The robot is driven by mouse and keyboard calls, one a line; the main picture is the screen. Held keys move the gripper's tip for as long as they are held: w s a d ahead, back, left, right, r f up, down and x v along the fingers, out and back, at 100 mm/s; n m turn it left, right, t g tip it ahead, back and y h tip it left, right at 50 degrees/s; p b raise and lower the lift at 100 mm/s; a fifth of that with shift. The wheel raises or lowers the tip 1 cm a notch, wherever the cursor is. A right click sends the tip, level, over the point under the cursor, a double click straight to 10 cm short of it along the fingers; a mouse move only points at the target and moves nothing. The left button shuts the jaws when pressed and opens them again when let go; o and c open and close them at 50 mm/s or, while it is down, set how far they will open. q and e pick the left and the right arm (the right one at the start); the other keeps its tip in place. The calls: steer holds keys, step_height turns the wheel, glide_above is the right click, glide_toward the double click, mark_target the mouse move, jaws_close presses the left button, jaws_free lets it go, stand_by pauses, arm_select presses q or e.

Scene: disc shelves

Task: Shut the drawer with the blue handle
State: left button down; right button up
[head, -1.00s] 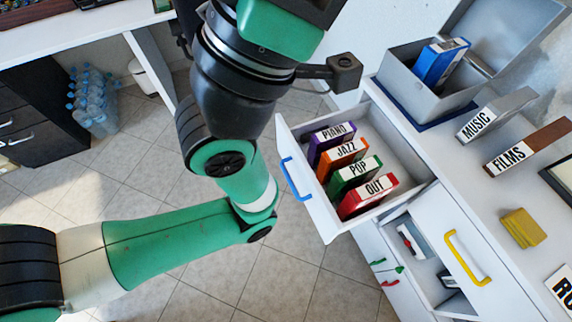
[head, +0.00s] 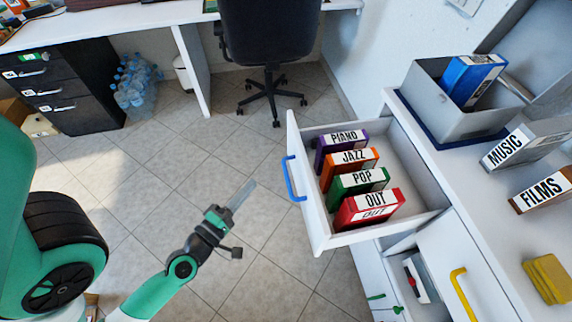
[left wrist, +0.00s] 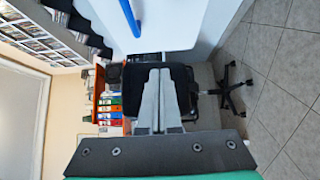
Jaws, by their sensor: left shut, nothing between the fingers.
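The drawer (head: 312,222) with the blue handle (head: 292,178) stands pulled out from the white cabinet. It holds several upright labelled boxes: purple PIANO (head: 338,146), orange JAZZ (head: 350,168), green POP (head: 358,186) and red OUT (head: 368,208). My left gripper (head: 246,190) is shut and empty, left of the drawer front and apart from the handle. In the left wrist view its closed fingers (left wrist: 157,100) point away from me, and the blue handle (left wrist: 130,16) shows at the top on the white front. My right gripper is not in view.
A door with a yellow handle (head: 459,296) is open below right. On the cabinet top are a grey box (head: 440,118), MUSIC (head: 508,148) and FILMS (head: 542,192) boxes and a yellow block (head: 548,278). An office chair (head: 268,40) stands behind. Floor left of the drawer is clear.

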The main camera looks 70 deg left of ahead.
arm_select(q)
steer(key=p, duration=0.7)
glide_toward(291, 150)
steer(key=x, duration=0.5)
steer(key=shift+w+a+f, duration=0.1)
steer(key=shift+a, duration=0.3)
steer(key=shift+w, duration=0.25)
steer(key=shift+f, duration=0.15)
steer(key=shift+w, duration=0.1)
